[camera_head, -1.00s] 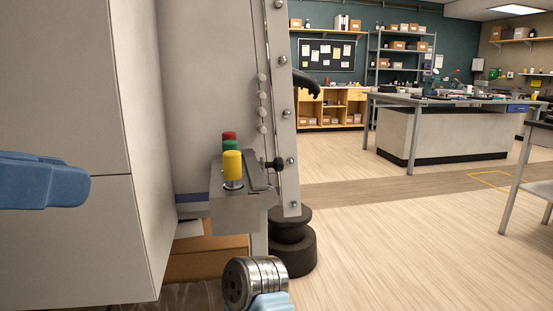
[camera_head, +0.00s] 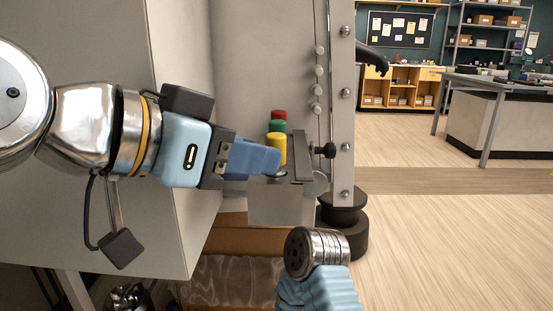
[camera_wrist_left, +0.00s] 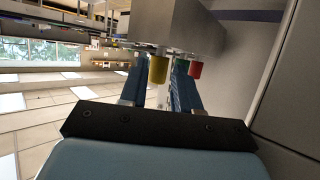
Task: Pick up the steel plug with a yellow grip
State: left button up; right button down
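The steel plug with a yellow grip (camera_head: 277,148) stands upright at the near end of a grey metal block. A green-capped plug (camera_head: 276,126) and a red-capped plug (camera_head: 279,114) stand behind it. My left gripper (camera_head: 272,160) points right, its blue fingers right by the yellow plug and partly hiding its lower part. In the left wrist view the fingers (camera_wrist_left: 158,88) are spread, and the yellow grip (camera_wrist_left: 158,69) shows in line with the gap between them. Contact cannot be told.
The grey block (camera_head: 280,205) holding the plugs juts out beside a tall riveted panel (camera_head: 342,110). A black knob (camera_head: 323,150) sticks out to its right. A large grey cabinet wall (camera_head: 185,220) is on the left. Open floor (camera_head: 450,250) lies to the right.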

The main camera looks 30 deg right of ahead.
pick_arm(q)
jog(key=x, duration=0.2)
jog(key=shift+w+d, duration=0.1)
jog(key=shift+d, duration=0.15)
grip_shut()
